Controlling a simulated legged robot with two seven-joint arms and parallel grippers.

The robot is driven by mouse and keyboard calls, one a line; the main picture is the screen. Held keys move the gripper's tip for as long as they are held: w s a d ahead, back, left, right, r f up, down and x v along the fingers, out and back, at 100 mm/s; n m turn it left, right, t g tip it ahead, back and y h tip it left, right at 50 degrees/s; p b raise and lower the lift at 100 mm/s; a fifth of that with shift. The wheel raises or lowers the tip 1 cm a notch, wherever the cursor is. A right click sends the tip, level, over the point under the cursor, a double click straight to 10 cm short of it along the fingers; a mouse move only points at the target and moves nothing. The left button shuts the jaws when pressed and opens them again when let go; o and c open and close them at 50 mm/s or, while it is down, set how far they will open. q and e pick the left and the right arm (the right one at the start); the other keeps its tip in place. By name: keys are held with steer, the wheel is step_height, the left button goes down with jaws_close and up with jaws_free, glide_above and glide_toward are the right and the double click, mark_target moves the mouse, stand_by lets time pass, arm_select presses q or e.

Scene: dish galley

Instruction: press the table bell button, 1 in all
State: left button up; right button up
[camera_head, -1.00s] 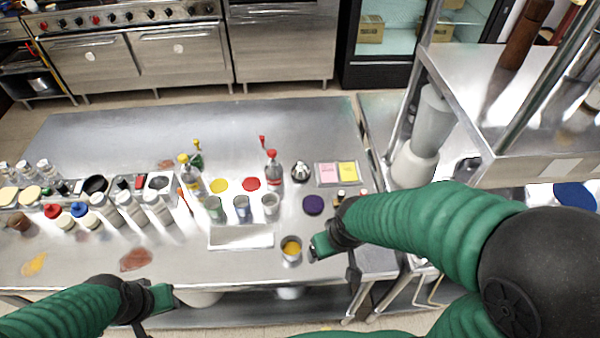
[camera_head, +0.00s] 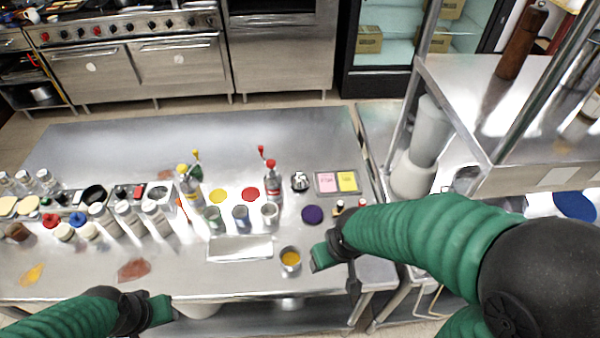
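The table bell (camera_head: 299,181) is a small silver dome with a dark base. It stands on the steel table (camera_head: 250,135), left of the pink and yellow note pads. My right gripper (camera_head: 318,258) is over the table's front right, nearer to me than the bell and well apart from it, beside a small metal cup. My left gripper (camera_head: 165,309) is at the table's front edge, far from the bell. Both grippers appear small and seen from the side, so I cannot tell whether their fingers are open or shut.
A metal cup with yellow contents (camera_head: 290,259), a dark purple disc (camera_head: 313,214), several grey cups and bottles (camera_head: 272,180) stand around the table's middle. The note pad tray (camera_head: 337,183) is right of the bell. A steel shelf (camera_head: 480,100) rises at the right. The table's back is clear.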

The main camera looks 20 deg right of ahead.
jaws_close()
stand_by(1.4)
